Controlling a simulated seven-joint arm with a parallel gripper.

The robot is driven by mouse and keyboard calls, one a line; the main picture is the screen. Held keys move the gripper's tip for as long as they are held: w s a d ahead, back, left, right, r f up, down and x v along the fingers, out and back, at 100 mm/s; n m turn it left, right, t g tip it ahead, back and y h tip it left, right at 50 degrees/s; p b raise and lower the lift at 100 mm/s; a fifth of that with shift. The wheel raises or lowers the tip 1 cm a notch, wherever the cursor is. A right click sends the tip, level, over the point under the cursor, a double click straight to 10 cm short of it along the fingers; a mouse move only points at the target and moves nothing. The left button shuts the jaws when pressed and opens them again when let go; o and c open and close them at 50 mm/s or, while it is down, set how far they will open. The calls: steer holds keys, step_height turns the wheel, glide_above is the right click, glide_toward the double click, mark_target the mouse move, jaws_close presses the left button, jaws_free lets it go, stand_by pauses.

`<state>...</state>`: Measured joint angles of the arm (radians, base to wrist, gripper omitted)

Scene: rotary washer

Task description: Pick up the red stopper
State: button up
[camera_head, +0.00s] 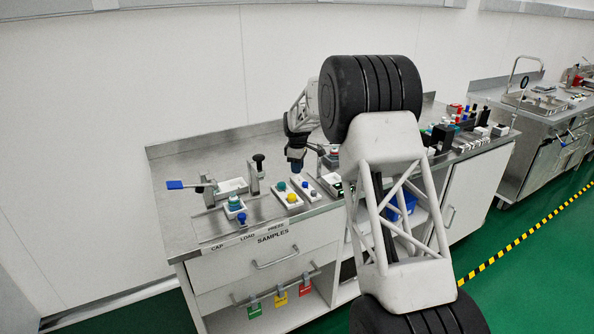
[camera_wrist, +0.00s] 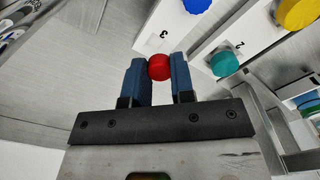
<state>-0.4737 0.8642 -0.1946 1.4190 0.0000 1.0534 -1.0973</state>
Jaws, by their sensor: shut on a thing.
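The red stopper (camera_wrist: 160,67) is a small round red knob, seen in the wrist view between the two blue fingertips. My gripper (camera_wrist: 158,80) is shut on it, with one finger touching each side. Grey metal bench shows behind it, and I cannot tell how high it is held. In the head view my gripper (camera_head: 296,166) points down over the bench, just above the white blocks. The red stopper cannot be made out there.
A white block marked 3 (camera_wrist: 164,32) carries a blue knob (camera_wrist: 197,4). A block marked 2 (camera_wrist: 241,42) has teal (camera_wrist: 226,63) and yellow (camera_wrist: 300,12) knobs. A lever fixture with a blue handle (camera_head: 175,184) stands left.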

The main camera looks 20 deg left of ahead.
steer(key=s+d, duration=0.2)
steer(key=s, duration=0.2)
steer(key=s+d+r, duration=0.1)
steer(key=s+d, duration=0.1)
steer(key=s, duration=0.3)
steer(key=s+d, duration=0.3)
steer(key=s, duration=0.1)
steer(key=shift+s+r, duration=0.2)
steer(key=shift+s, duration=0.2)
stand_by(0.6)
